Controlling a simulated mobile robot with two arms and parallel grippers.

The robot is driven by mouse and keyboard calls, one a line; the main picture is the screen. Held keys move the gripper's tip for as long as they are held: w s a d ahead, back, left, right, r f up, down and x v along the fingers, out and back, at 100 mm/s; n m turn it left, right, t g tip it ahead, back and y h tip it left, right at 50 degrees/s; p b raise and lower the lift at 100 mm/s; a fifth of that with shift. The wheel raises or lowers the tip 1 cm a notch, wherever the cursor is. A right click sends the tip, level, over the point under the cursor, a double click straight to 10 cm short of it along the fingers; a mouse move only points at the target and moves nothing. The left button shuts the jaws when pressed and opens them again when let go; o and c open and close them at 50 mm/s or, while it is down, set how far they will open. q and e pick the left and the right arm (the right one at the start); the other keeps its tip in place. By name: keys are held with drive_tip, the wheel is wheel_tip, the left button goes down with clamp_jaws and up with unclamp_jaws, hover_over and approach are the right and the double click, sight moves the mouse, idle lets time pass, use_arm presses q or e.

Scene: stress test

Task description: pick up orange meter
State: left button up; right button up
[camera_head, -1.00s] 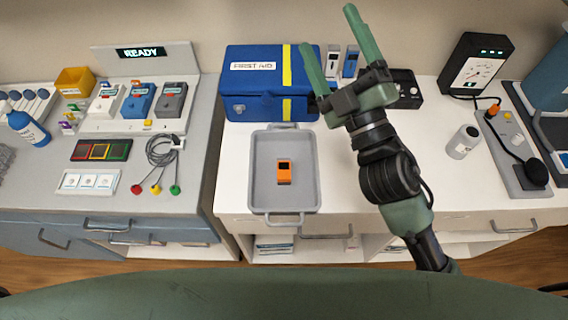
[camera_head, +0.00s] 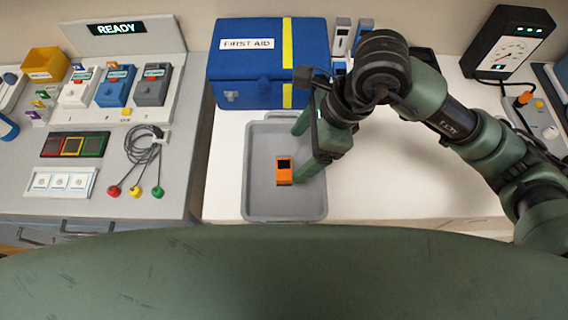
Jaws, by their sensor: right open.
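The orange meter (camera_head: 284,178) is a small block with a dark screen. It lies in the grey tray (camera_head: 256,208) on the white counter. My right gripper (camera_head: 301,153) reaches in from the right and points down into the tray. Its green fingers are apart, one at the tray's back and one just right of the meter. No object shows between the fingers, and I cannot tell whether the near finger touches the meter. My left gripper does not show.
A blue first aid case (camera_head: 240,90) stands right behind the tray. A black gauge box (camera_head: 508,42) stands at the back right. On the left grey counter are a READY panel (camera_head: 112,62), coloured leads (camera_head: 146,160) and small devices. White counter is bare left of the tray.

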sight(284, 167)
drive_tip(key=x, duration=0.2)
drive_tip(key=p+x, duration=0.1)
drive_tip(key=x, duration=0.1)
drive_tip(key=p+x, duration=0.1)
drive_tip(key=x, duration=0.1)
drive_tip(key=shift+s+a+f, duration=0.25)
drive_tip(key=shift+a+f, duration=0.05)
drive_tip(key=c, duration=1.5)
